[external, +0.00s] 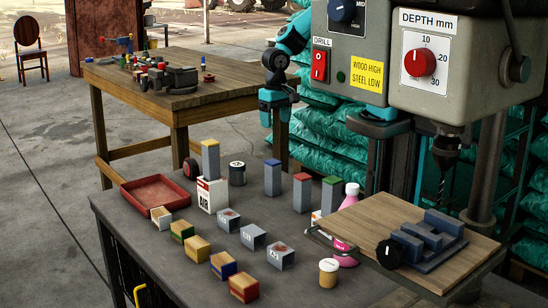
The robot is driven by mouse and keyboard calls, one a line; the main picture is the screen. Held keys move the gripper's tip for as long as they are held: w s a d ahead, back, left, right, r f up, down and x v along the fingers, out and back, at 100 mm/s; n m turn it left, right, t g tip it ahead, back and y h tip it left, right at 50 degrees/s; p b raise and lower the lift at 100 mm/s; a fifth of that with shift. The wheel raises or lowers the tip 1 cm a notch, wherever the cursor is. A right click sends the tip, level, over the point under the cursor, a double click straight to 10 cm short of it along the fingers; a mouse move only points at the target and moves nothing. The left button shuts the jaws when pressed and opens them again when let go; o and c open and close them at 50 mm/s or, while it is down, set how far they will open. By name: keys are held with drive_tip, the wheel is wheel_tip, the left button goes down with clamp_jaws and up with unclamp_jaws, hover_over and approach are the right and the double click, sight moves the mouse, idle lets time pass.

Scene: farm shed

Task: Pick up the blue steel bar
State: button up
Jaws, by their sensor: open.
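The blue steel bar (272,179) is a grey upright block with a blue top. It stands on the dark workbench (190,258), between a small dark-lidded jar and a red-topped grey bar (302,194). My gripper (275,122) is open and empty, pointing down. In the picture it appears above the blue-topped bar, apart from it. The exact distance in depth cannot be told from this single view.
A green-topped bar (331,196) stands to the right. Several short blocks lie in front. A red tray (155,192) is left; the drill press (425,60) with wooden board (365,228) is right.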

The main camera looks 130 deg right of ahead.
sight(274, 161)
drive_tip(key=shift+m, duration=0.4)
drive_tip(key=f, duration=0.8)
drive_tip(key=d+f, duration=0.1)
drive_tip(key=f, duration=0.3)
wheel_tip(274, 161, down, 6)
drive_tip(key=shift+w+r, duration=0.15)
drive_tip(key=c, duration=1.2)
